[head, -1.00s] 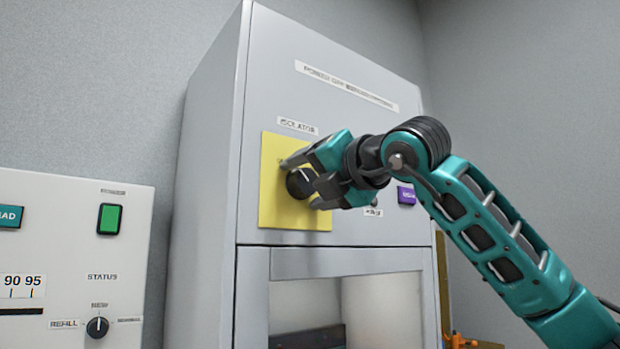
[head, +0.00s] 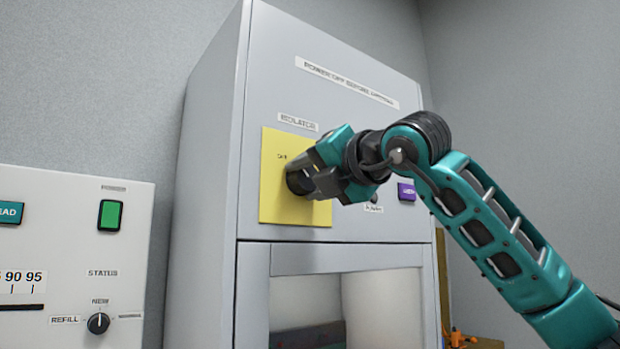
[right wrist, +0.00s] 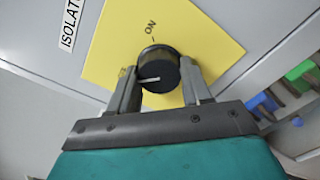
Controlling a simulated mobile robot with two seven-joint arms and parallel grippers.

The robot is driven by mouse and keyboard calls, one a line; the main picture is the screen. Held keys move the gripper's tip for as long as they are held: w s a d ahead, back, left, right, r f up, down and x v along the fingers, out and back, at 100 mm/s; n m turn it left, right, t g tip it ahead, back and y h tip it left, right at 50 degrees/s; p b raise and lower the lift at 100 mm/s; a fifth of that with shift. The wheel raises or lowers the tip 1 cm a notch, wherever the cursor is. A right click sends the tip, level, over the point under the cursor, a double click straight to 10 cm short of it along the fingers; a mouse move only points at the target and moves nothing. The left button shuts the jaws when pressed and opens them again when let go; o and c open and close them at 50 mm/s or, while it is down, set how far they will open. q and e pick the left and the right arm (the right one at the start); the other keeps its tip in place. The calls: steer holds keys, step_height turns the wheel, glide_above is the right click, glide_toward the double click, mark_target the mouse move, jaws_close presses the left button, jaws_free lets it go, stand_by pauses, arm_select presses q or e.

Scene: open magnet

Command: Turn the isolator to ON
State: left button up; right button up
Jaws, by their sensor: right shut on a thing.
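The isolator is a round black knob (head: 298,181) on a yellow plate (head: 280,207) on the grey cabinet front, under an ISOLATOR label (head: 298,122). My right gripper (head: 312,170) is shut on the knob and hides much of it in the head view. In the right wrist view the knob (right wrist: 158,70) sits between the two fingers of my gripper (right wrist: 163,85). The knob's white mark points left there, toward a small, partly hidden label. The ON label (right wrist: 150,28) is above the knob in that view, away from the mark. My left gripper is not in view.
A purple button (head: 406,193) and a small label lie right of the plate. A window opening is below. A white panel (head: 60,250) with a green switch and a dial stands at the left. Blue and green objects (right wrist: 302,70) show at the right wrist view's edge.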

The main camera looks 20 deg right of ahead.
steer(key=m+b, duration=0.3)
steer(key=shift+f, duration=0.2)
steer(key=m+b, duration=0.2)
steer(key=m, duration=0.1)
steer(key=shift+r+m, duration=0.1)
steer(key=shift+m, duration=0.3)
steer(key=m+b, duration=0.1)
steer(key=m, duration=0.1)
steer(key=shift+m, duration=0.4)
steer(key=m+b, duration=0.2)
steer(key=m, duration=0.3)
steer(key=shift+r+m+b, duration=0.1)
steer(key=shift+m+b, duration=0.2)
steer(key=shift+m, duration=0.1)
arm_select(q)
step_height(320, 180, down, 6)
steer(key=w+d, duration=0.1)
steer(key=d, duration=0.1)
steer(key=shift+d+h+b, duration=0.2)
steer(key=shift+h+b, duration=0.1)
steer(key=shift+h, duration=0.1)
arm_select(e)
steer(key=shift+m, duration=1.2)
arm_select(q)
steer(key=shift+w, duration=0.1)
arm_select(e)
steer(key=o, duration=1.1)
steer(key=shift+r, duration=0.1)
steer(key=shift+c, duration=0.2)
